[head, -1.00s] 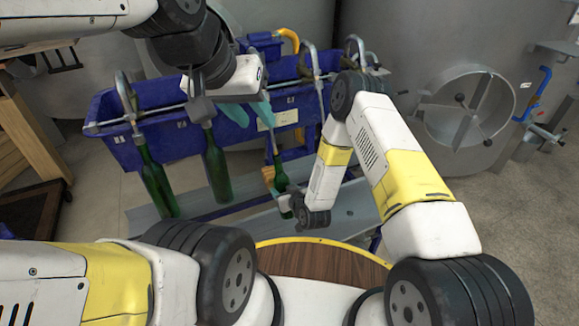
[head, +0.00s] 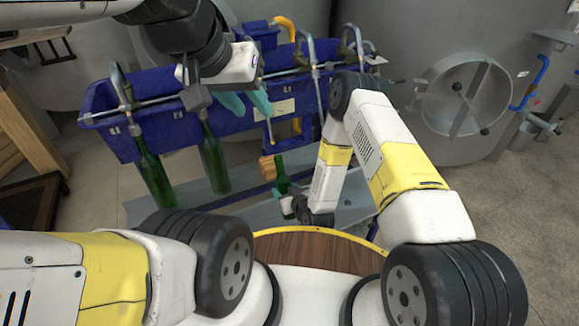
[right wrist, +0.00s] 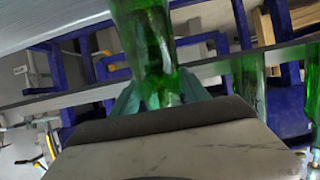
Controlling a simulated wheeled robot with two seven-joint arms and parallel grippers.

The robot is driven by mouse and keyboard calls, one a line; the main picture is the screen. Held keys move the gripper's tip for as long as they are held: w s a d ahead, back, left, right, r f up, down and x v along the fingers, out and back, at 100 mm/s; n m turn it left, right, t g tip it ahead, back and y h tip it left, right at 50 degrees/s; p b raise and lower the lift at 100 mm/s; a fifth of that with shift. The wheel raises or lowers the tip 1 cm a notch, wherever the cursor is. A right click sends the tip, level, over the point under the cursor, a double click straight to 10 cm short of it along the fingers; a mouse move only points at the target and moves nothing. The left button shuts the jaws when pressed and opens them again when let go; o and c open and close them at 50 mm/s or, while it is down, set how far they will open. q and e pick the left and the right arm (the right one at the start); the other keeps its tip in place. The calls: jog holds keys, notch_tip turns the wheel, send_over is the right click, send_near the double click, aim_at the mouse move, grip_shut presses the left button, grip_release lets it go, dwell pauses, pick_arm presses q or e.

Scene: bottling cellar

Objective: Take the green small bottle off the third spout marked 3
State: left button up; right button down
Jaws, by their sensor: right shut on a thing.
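A green small bottle (head: 282,172) stands nearly upright, its mouth below and apart from a thin spout tip (head: 271,139) on the blue trough. The spout's number cannot be read. My right gripper (head: 288,204) is shut on the bottle's lower part; in the right wrist view the green glass (right wrist: 158,75) sits between the teal fingers. My left gripper (head: 247,102) is open and empty, held in front of the trough with its two teal fingers apart. It hides part of the trough front.
Two taller green bottles (head: 155,180) (head: 214,165) stand on the left under their spouts. The blue trough (head: 165,130) spans the back. A grey metal shelf (head: 240,203) runs below.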

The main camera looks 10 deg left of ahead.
jog(key=shift+f+v, duration=0.15)
jog(key=shift+v, duration=1.05)
jog(key=shift+f+v, duration=0.15)
jog(key=shift+v, duration=1.05)
jog(key=shift+d, duration=0.1)
